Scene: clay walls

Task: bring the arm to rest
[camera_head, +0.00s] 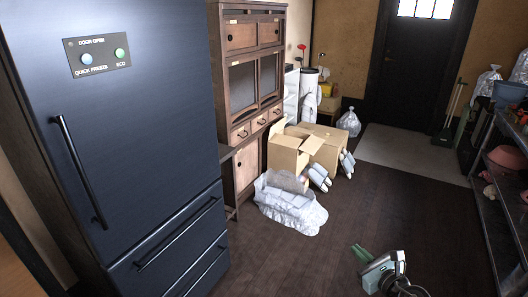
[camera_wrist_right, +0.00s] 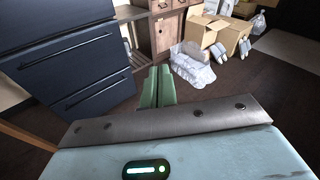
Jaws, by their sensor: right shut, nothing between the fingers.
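My right gripper (camera_head: 361,251) shows at the bottom right of the head view, over the dark wooden floor. Its green fingers are together and hold nothing. In the right wrist view the two fingers (camera_wrist_right: 157,88) stand side by side at the centre, closed, with nothing between them. They are clear of the furniture and of the things on the floor. My left gripper is in neither view.
A dark fridge (camera_head: 140,130) stands at the left with its doors closed. Beyond it are a wooden cabinet (camera_head: 247,95), a plastic-wrapped bundle (camera_head: 290,203) and open cardboard boxes (camera_head: 322,148). A metal shelf (camera_head: 500,165) lines the right. The middle floor (camera_head: 300,255) is clear.

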